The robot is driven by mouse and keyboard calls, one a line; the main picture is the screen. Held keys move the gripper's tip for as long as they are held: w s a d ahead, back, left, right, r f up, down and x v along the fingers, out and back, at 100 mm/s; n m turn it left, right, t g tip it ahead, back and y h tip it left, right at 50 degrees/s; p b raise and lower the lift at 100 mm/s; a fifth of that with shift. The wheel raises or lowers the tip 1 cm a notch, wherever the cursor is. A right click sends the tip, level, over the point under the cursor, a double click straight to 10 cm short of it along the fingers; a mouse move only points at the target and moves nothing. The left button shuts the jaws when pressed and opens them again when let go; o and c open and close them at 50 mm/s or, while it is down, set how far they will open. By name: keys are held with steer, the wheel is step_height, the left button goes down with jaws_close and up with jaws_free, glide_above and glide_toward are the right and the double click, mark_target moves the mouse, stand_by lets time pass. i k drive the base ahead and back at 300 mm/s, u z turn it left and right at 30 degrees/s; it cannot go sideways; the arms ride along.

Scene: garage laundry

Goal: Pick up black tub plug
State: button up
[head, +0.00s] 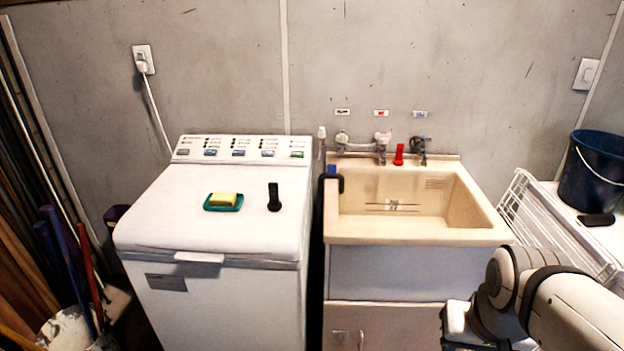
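A small black upright piece (274,197) stands on the right half of the white washer lid (165,222); it has a wider rounded foot and a narrow upper part, and looks like the black tub plug. A red piece of similar shape (398,155) stands on the back ledge of the cream sink (420,240). My arm shows at the lower right, in front of the sink's right side and well apart from the black piece. The fingers of my gripper do not show.
A yellow sponge on a green dish (223,202) lies left of the black piece. A dark gap separates washer and sink. A black item with a blue part (333,180) hangs at the sink's left rim. A white rack (550,230), a dark bucket (592,170) and a flat black object (597,220) are right.

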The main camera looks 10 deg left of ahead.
mark_target(274, 205)
steer(key=k, duration=0.45)
steer(key=u, duration=0.75)
steer(key=i, duration=1.6)
steer(key=z, duration=0.05)
